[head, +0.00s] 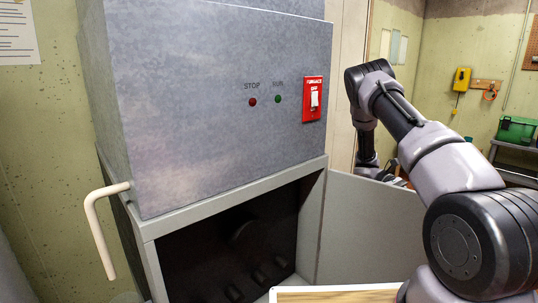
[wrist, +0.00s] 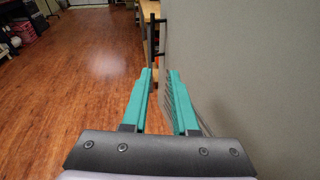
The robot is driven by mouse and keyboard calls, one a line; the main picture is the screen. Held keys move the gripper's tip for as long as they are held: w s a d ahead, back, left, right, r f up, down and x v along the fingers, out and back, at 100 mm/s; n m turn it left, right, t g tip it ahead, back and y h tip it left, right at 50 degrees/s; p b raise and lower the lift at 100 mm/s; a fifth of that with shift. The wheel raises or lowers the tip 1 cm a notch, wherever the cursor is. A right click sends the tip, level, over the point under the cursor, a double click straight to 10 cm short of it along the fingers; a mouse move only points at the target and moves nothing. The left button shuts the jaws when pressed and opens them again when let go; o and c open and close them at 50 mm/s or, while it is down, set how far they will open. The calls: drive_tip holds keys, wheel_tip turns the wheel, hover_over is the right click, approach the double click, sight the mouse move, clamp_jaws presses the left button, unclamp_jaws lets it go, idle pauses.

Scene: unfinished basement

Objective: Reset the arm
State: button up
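My arm (head: 440,160) rises at the right of the head view, bent at the elbow, with its far end dropping behind the open furnace door. My gripper (wrist: 159,72) shows in the wrist view with two teal fingers apart and nothing between them. It points out over the wooden floor (wrist: 85,75), close beside a grey flat panel (wrist: 250,70) on its right. In the head view the gripper's fingers are hidden.
A grey furnace (head: 215,100) fills the head view's middle, with a red switch (head: 313,99). Its lower door (head: 365,225) stands open near my arm. A light bent pipe (head: 98,225) is at left. A shelf (wrist: 150,30) stands beyond the gripper; floor to its left is clear.

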drive_tip(key=s+a+r+m+t+y, duration=0.25)
drive_tip(key=a+r+t, duration=0.3)
drive_tip(key=r, duration=0.55)
drive_tip(key=s+a+r+m+t+y, duration=0.2)
drive_tip(key=a+r+t+y, duration=0.4)
drive_tip(key=r, duration=0.5)
drive_tip(key=s+a+r+m+t+y, duration=0.1)
drive_tip(key=s+a+r+m+t, duration=0.4)
drive_tip(key=s+a+r+t, duration=0.4)
drive_tip(key=s+a+r, duration=0.2)
drive_tip(key=s+r, duration=0.1)
drive_tip(key=r, duration=0.1)
drive_tip(key=shift+a, duration=0.2)
drive_tip(key=shift+y, duration=0.25)
